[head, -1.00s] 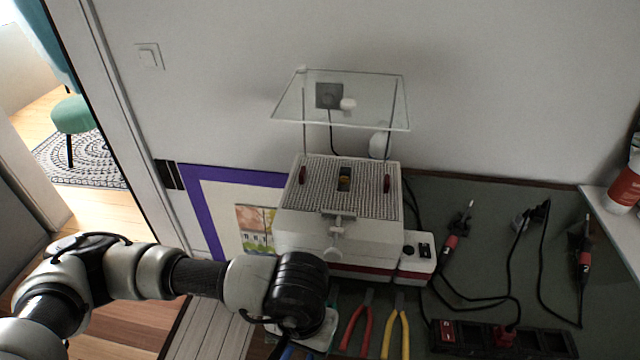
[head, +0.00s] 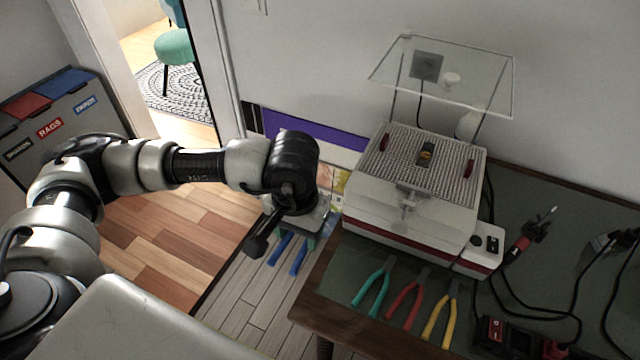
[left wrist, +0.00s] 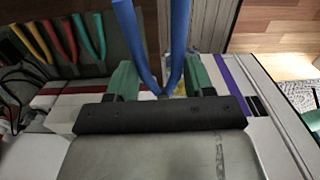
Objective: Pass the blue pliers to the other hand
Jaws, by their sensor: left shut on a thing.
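The blue pliers (head: 288,257) hang from my left gripper (head: 294,236) in the head view, blue handles pointing down, over the floor left of the workbench. My left gripper is shut on them; its green fingers also show in the left wrist view (left wrist: 160,80). There the blue handles (left wrist: 150,45) run up between and beyond the fingers. The head of the pliers is mostly hidden by the gripper. My right gripper is in neither view.
Teal (head: 371,290), red (head: 405,302) and yellow pliers (head: 440,316) lie along the front of the workbench (head: 325,310). A white machine (head: 410,215) with a glass shield (head: 440,75) stands behind them. The floor (head: 170,250) left of the bench is open.

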